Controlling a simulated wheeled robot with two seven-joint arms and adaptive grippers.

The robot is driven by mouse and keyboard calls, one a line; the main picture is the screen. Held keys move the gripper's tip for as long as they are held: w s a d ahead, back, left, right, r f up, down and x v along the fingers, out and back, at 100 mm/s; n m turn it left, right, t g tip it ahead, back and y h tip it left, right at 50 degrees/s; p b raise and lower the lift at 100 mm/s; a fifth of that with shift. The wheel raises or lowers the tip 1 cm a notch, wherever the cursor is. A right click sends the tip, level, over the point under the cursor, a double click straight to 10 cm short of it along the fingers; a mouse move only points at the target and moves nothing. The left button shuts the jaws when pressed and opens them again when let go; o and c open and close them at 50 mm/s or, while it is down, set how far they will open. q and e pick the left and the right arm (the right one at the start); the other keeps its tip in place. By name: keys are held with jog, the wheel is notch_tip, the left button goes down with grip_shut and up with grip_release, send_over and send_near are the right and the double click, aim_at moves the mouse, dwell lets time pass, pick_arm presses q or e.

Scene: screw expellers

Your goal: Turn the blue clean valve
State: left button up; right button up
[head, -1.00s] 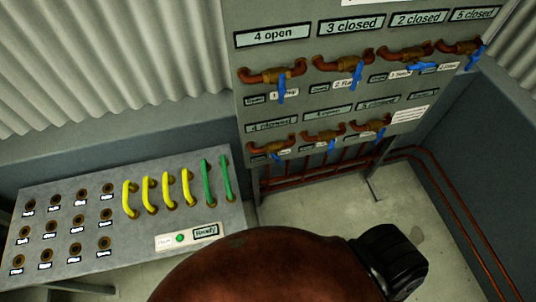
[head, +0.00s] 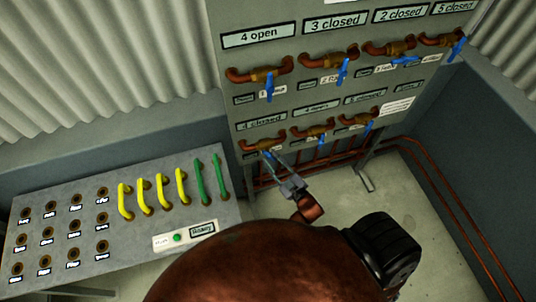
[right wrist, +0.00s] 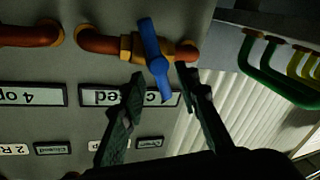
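The blue valve handle in front of my right gripper is on the lower-left valve (head: 262,147) of the upright panel; in the right wrist view the handle (right wrist: 152,55) is tilted across its brass body. The sign by this valve reads closed. My right gripper (head: 278,162) reaches up to it from below. In the right wrist view its two dark fingers (right wrist: 160,74) are apart, with the handle's end showing between their tips; I cannot tell whether they touch it. No name tag legible enough to read "clean" shows. My left gripper is out of view.
The grey panel (head: 232,115) carries two rows of copper pipes with blue handles close to one another. A tilted console (head: 130,232) with yellow and green handles stands at the left. Red pipes (head: 430,165) run along the right wall. Floor shows below the panel.

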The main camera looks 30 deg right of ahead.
aim_at(269, 156)
jog(key=shift+w+a, duration=0.15)
jog(key=shift+w, duration=1.55)
jog(key=shift+f, duration=0.1)
grip_shut()
